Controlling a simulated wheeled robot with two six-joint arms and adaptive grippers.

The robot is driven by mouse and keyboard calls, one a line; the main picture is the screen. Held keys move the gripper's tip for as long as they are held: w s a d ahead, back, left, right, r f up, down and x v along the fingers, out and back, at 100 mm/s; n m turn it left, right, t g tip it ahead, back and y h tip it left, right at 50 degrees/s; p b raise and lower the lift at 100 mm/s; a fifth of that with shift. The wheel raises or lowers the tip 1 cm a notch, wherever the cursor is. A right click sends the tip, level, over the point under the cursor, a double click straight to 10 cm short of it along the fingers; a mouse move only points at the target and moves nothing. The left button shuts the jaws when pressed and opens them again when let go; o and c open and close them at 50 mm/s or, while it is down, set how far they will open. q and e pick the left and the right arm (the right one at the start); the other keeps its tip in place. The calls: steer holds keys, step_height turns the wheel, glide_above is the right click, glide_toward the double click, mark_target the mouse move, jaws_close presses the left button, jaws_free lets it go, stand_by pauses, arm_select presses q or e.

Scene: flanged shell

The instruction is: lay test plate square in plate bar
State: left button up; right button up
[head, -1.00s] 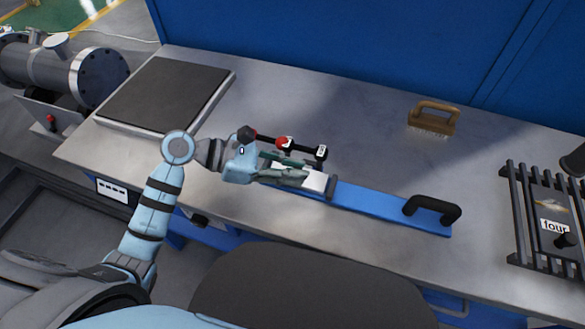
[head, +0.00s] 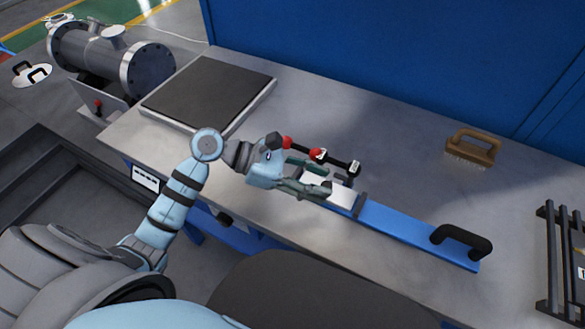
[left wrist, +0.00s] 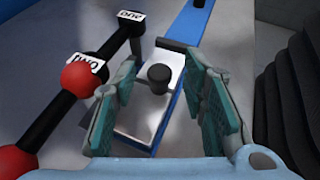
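The blue plate bar (head: 405,228) lies on the bench, with a black handle (head: 462,243) at its right end. The pale test plate (head: 338,198) shows at the bar's left part, beside a dark crosspiece. In the left wrist view the test plate (left wrist: 141,117) lies along the blue bar (left wrist: 190,24), with a black knob (left wrist: 158,74) standing on it. I cannot tell whether it sits exactly square. My left gripper (head: 326,182) is over the plate. Its fingers (left wrist: 160,98) are apart on both sides of the plate, with a gap to the knob. My right gripper is out of view.
A black rod with red balls and tags (head: 335,161) lies close behind my left gripper. A dark-topped plate (head: 210,92) lies at the back left, a brush (head: 470,148) at the back right. A black rack (head: 552,250) stands at the right edge. The bench's middle back is clear.

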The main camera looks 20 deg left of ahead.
arm_select(q)
steer(key=v, duration=1)
steer(key=shift+a, duration=0.25)
steer(key=shift+s+r, duration=0.1)
